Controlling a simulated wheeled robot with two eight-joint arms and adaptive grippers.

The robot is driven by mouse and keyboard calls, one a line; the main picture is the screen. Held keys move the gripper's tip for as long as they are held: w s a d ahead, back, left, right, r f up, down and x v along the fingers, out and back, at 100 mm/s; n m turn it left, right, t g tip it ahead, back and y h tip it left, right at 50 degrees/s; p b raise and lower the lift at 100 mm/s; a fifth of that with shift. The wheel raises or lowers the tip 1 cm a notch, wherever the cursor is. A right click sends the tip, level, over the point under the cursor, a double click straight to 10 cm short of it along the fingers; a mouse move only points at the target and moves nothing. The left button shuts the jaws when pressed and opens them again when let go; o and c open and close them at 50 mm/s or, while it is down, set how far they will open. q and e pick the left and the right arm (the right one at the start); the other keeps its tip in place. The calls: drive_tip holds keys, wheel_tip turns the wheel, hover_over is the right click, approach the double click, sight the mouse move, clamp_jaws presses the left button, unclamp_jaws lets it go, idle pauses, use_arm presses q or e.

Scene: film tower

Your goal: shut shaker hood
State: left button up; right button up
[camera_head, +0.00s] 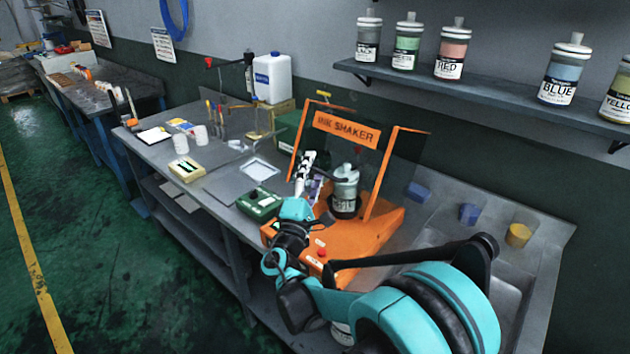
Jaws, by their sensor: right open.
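The orange ink shaker (375,237) stands on the grey workbench. Its hood, an orange frame with a sign reading "INK SHAKER" (346,130) across its top, stands raised, with dark see-through panels. A jar with a pale greenish upper part and a dark label (345,188) stands upright in the shaker below the raised hood. My right gripper (308,158) is open, at the left front of the shaker, left of the jar. Whether it touches the hood frame cannot be told. My right arm covers part of the shaker's front. My left gripper is not in view.
A green device (259,205) sits left of the shaker, beside a grey plate (229,188). A white canister (272,78) stands behind. A sink (497,270) and small coloured cups lie right. A wall shelf (480,95) holds several ink jars. The floor at left is clear.

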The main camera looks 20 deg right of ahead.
drive_tip(key=shift+s+a+f, duration=0.15)
drive_tip(key=shift+s+a, duration=0.1)
drive_tip(key=shift+a, duration=0.1)
drive_tip(key=shift+c, duration=0.7)
drive_tip(key=shift+v, duration=1)
drive_tip(key=c, duration=0.3)
drive_tip(key=shift+s+a+f+b, duration=0.1)
drive_tip(key=shift+s+a+f, duration=0.15)
drive_tip(key=shift+s+f, duration=0.55)
drive_tip(key=shift+s+a+f+b, duration=0.1)
drive_tip(key=shift+s+a+f, duration=0.25)
drive_tip(key=shift+f, duration=0.6)
drive_tip(key=shift+s+a+f+b, duration=0.1)
drive_tip(key=shift+s+f, duration=0.65)
drive_tip(key=shift+f, duration=0.15)
